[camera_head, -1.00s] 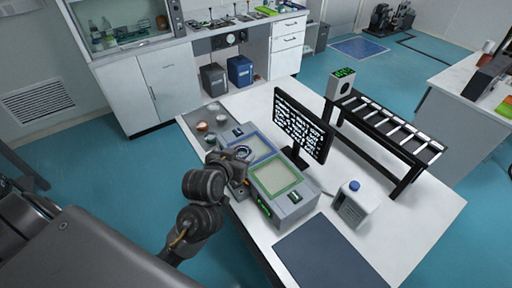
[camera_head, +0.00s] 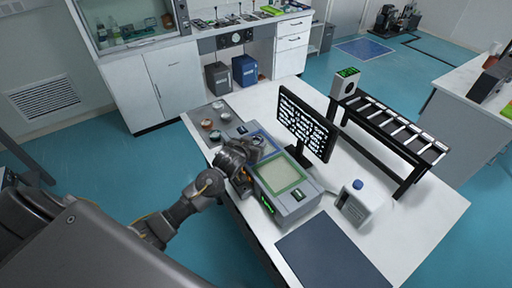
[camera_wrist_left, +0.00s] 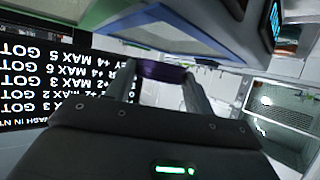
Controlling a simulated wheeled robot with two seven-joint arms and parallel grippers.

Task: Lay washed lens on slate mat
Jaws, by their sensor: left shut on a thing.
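My left gripper (camera_head: 256,146) is over the blue-framed basin (camera_head: 268,137) of the grey washing unit, and its arm hides part of that basin. In the left wrist view, its two fingers (camera_wrist_left: 162,82) are shut on a dark purple, thin round thing, the lens (camera_wrist_left: 160,71), seen nearly edge-on. The lens is hidden in the head view. The slate mat (camera_head: 330,256) lies bare and flat at the front of the white table, well away from the gripper. My right gripper is not in view.
The green-framed basin (camera_head: 279,174) lies between the gripper and the mat. A monitor (camera_head: 306,122) stands behind the basins. Small dishes (camera_head: 214,128) sit on a grey strip at left.

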